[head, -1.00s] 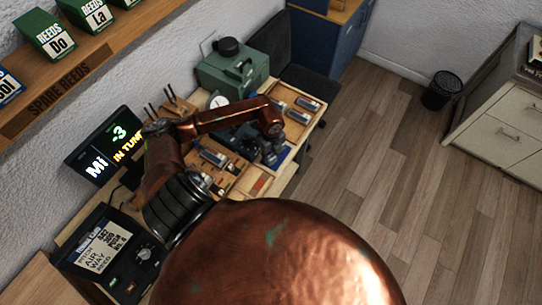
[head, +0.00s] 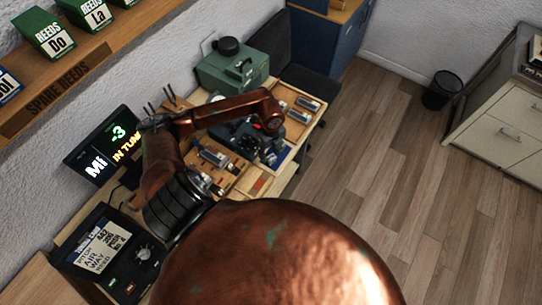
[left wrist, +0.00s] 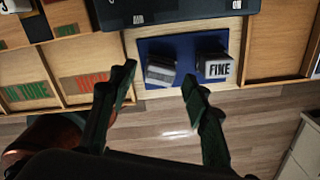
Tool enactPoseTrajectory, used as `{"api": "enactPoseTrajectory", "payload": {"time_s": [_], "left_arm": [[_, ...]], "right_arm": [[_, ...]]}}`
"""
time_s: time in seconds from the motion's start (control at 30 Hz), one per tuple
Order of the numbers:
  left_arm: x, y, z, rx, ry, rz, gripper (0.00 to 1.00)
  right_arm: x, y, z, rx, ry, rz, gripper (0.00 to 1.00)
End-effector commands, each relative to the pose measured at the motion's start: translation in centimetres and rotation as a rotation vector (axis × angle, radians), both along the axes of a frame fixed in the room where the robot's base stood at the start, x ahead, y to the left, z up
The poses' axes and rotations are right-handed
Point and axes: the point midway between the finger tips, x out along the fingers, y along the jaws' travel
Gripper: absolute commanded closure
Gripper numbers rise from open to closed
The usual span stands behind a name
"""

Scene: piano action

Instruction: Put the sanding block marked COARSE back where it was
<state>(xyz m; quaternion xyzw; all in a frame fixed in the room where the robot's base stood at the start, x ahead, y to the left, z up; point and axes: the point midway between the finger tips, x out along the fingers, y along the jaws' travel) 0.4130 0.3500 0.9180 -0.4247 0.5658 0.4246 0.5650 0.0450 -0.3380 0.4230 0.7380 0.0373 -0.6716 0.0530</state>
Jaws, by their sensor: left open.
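A blue mat (left wrist: 186,46) holds two sanding blocks in the left wrist view. The right block (left wrist: 214,66) has a white label that seems to read FINE. The left block (left wrist: 161,71) is grey, with a pale band and sits slightly turned; I cannot read a COARSE mark on it. My left gripper (left wrist: 158,74) is open, its two dark fingers apart on either side of the left block in the picture, with nothing held. In the head view the mat (head: 287,157) shows partly below my copper forearm. My right gripper is not in view.
Wooden compartments with coloured labels (left wrist: 80,88) lie left of the mat. A dark device (left wrist: 170,10) stands behind it. In the head view a tray (head: 284,92) with grey pieces and a green box (head: 230,72) stand beyond. Floor (head: 370,190) lies right of the bench.

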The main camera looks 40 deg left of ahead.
Motion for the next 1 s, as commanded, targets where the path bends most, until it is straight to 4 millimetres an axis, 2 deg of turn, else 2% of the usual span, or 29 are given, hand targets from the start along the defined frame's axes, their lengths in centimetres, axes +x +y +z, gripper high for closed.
{"api": "enactPoseTrajectory", "payload": {"time_s": [0.2,0.4,0.6,0.83,0.9,1.0], "left_arm": [[0.2,0.1,4.7,0.001,-0.006,0.000,0.56],[0.1,0.1,7.7,0.001,-0.003,0.000,0.56],[0.1,0.0,8.8,-0.001,-0.002,0.001,0.56],[0.1,0.0,8.9,-0.001,-0.002,0.001,0.56],[0.1,0.0,8.9,-0.001,-0.002,0.001,0.61],[0.1,0.0,8.9,0.000,-0.001,0.001,0.68]], "right_arm": [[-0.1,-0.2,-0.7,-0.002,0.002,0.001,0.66],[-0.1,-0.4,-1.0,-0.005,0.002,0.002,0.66],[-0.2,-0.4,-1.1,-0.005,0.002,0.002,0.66],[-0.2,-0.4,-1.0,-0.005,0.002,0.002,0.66],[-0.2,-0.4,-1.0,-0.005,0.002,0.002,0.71],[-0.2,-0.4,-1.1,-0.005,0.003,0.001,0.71]]}}
